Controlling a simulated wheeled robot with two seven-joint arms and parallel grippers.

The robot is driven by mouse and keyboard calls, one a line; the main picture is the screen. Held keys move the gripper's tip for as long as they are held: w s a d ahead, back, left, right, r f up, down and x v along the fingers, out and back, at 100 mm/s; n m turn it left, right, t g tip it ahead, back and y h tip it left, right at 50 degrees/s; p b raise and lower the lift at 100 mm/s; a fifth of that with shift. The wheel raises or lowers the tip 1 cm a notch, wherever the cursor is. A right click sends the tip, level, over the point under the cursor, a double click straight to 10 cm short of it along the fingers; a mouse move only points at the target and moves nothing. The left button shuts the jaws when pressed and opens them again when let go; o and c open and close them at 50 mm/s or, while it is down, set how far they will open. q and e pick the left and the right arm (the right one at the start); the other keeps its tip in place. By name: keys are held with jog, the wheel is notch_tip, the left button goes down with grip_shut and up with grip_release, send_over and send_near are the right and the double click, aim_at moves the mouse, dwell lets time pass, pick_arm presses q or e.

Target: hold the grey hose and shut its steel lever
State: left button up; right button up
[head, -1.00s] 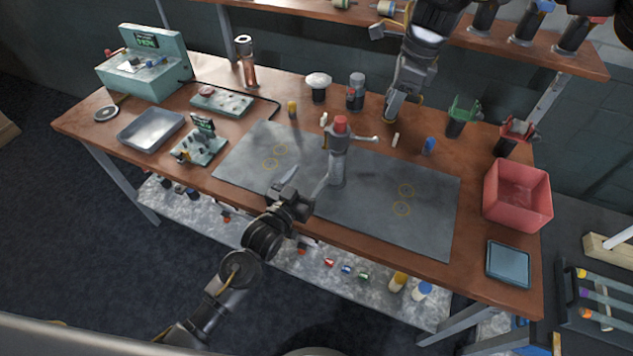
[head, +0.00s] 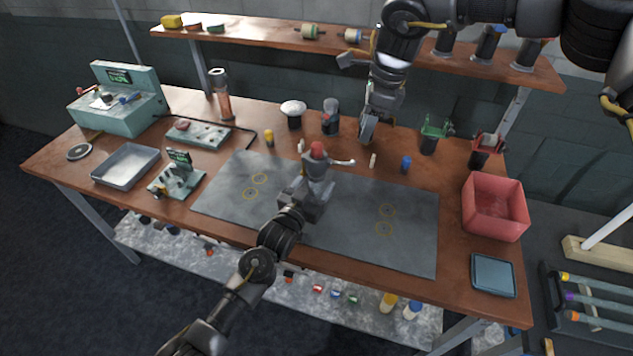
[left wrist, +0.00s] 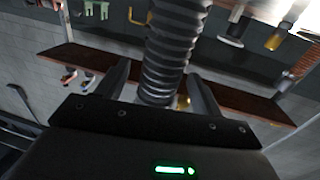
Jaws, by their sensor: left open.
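The grey hose (head: 317,172) stands upright on the dark mat, with a red top. Its steel lever (head: 343,162) sticks out to the right near the top. In the left wrist view the ribbed grey hose (left wrist: 170,50) runs between the two fingers of my left gripper (left wrist: 158,92). My left gripper (head: 303,196) is open around the lower part of the hose and hides some of it in the head view. My right gripper (head: 368,128) hangs over the back of the table, behind and right of the hose; its fingers are too unclear to read.
The dark mat (head: 400,240) is otherwise bare, with yellow rings marked on it. A red bin (head: 494,208) and a blue-grey tray (head: 493,275) are at the right. Small bottles and a blue cap (head: 406,164) stand behind the hose. A metal tray (head: 125,165) and a green machine (head: 118,105) are at the left.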

pick_arm(q)
jog(key=shift+x, duration=0.8)
jog(key=shift+c, duration=0.2)
